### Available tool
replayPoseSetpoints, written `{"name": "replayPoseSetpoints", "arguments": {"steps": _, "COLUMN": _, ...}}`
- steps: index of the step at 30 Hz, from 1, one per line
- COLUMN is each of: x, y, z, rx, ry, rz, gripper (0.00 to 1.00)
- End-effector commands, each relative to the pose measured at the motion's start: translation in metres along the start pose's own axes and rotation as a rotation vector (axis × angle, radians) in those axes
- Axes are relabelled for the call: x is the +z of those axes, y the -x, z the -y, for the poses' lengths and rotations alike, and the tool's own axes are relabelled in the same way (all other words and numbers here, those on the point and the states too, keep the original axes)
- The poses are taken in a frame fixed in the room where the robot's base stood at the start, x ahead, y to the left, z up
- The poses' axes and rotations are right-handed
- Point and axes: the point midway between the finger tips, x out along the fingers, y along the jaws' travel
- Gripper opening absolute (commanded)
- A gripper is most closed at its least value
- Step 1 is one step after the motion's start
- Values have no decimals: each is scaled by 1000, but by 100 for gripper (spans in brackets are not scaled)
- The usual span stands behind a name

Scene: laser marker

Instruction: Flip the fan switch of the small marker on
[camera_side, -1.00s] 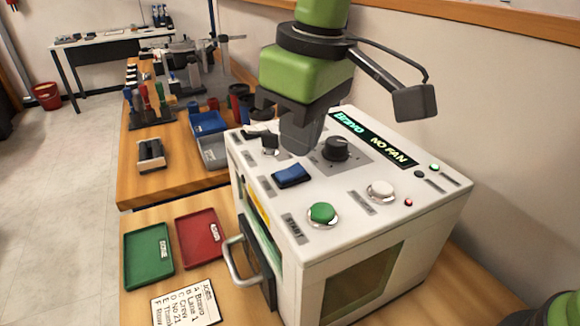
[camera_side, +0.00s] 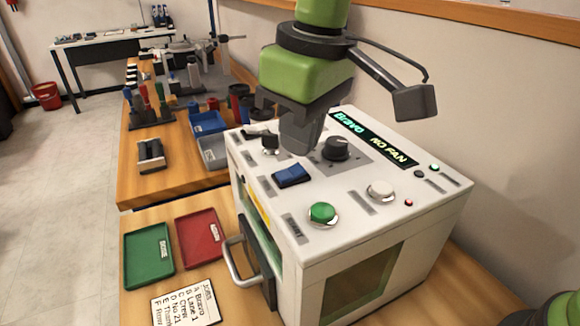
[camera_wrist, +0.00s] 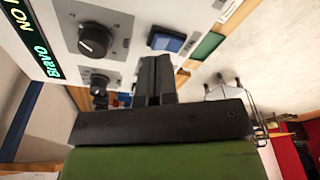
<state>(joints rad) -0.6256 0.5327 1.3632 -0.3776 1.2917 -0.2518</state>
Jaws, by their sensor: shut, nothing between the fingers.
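The small marker (camera_side: 345,255) is a white box with controls on its sloping top. A blue rocker switch (camera_side: 292,175) sits near the panel's left side; it also shows in the wrist view (camera_wrist: 167,38). The display (camera_side: 372,139) reads "Bravo" and "NO FAN". My gripper (camera_side: 302,148) is shut and empty, pointing down over the panel behind the rocker, left of the black knob (camera_side: 337,148). Its shut fingers also show in the wrist view (camera_wrist: 155,82).
A small dark control (camera_side: 269,144) stands left of my fingers. A green button (camera_side: 322,213) and a white button (camera_side: 381,190) sit nearer the front. Green (camera_side: 149,278) and red (camera_side: 183,230) trays and a job note (camera_side: 187,304) lie left of the marker.

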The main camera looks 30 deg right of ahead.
Motion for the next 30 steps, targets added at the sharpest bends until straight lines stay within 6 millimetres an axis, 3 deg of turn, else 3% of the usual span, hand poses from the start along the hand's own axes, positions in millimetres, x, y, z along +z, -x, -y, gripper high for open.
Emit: {"name": "replayPoseSetpoints", "arguments": {"steps": 30, "x": 1, "y": -8, "z": 0, "rx": 0, "ry": 1, "rz": 0, "gripper": 0}}
